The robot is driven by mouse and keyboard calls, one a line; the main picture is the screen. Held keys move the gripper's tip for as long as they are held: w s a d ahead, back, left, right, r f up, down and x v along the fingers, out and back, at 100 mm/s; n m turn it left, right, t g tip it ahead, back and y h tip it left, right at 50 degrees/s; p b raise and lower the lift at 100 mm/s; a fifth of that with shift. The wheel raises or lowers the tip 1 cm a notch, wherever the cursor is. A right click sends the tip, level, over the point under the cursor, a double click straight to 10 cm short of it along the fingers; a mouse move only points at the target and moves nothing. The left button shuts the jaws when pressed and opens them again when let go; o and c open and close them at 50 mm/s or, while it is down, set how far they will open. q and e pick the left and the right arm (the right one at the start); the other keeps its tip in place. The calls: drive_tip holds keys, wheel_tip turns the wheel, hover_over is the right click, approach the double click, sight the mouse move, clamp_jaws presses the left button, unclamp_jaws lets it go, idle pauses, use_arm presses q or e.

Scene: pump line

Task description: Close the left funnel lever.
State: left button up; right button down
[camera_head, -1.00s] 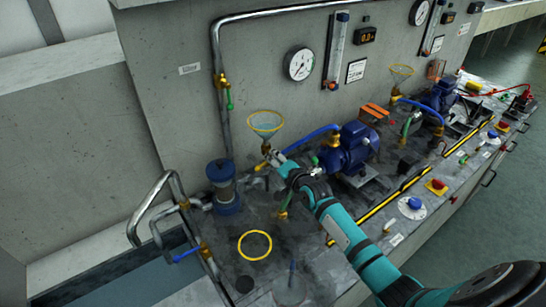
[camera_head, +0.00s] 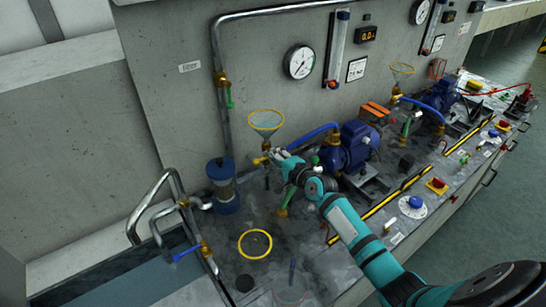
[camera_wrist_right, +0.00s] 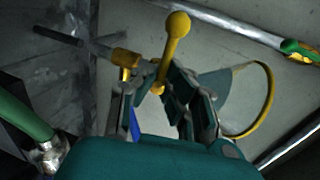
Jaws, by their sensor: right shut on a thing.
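The left funnel (camera_head: 266,121), a clear cone with a yellow rim, stands over the bench at the wall; it also shows in the right wrist view (camera_wrist_right: 262,100). Below it is a brass valve fitting (camera_wrist_right: 126,62). The yellow funnel lever (camera_wrist_right: 175,45), with a round knob end, runs between the fingers of my right gripper (camera_wrist_right: 163,95). In the head view my right gripper (camera_head: 277,156) is just below the funnel, shut on the lever, which it mostly hides there. My left gripper is not in view.
A blue pump (camera_head: 352,147) with a blue hose stands right of the gripper. A blue-capped cylinder (camera_head: 222,185) and bent metal pipes (camera_head: 150,205) stand to the left. A green handle (camera_wrist_right: 25,108) is close at left in the wrist view. A yellow ring (camera_head: 255,244) marks the front bench.

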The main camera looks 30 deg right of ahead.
drive_tip(key=c, duration=1.4)
unclamp_jaws()
drive_tip(key=shift+d, duration=0.1)
drive_tip(key=v, duration=1.2)
